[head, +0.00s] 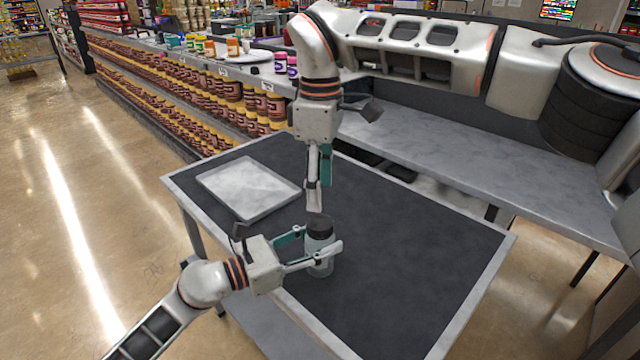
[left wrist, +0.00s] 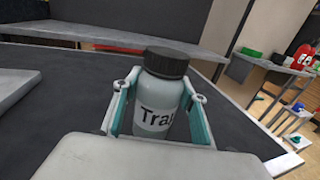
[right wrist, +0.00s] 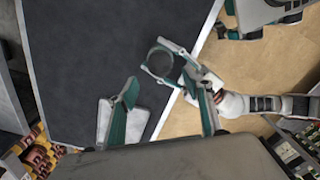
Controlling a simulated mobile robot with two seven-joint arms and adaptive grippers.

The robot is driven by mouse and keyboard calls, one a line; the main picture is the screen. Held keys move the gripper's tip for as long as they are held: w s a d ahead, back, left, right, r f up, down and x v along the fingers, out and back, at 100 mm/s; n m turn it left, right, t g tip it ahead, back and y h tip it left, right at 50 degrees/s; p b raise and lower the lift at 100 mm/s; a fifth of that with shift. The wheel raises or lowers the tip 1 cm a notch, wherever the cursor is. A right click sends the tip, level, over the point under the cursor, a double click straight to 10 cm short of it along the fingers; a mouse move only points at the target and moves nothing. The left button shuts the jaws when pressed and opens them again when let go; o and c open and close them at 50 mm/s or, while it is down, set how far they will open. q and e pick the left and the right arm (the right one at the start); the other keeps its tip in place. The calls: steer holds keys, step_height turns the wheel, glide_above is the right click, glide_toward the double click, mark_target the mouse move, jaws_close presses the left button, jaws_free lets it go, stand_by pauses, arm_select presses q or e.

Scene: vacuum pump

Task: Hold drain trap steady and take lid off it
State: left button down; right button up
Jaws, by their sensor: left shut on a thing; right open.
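The drain trap (head: 320,262) is a clear grey-teal jar lettered "Trap", standing upright near the table's front edge. Its ribbed black lid (head: 319,226) is on it; in the left wrist view the lid (left wrist: 167,62) sits on top of the jar body (left wrist: 155,115). My left gripper (head: 318,248) is shut on the jar body, with one finger on each side below the lid. My right gripper (head: 317,205) points down just above the lid, open and empty. In the right wrist view the trap (right wrist: 160,62) shows from above, between the left fingers.
An empty grey tray (head: 248,188) lies at the table's left corner. The dark table top (head: 420,250) is clear to the right of the trap. A long grey counter (head: 450,170) runs behind the table, and shelves of jars (head: 215,95) stand at the back left.

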mark_target(320, 222)
steer(key=shift+m, duration=0.7)
steer(key=shift+f, duration=4.05)
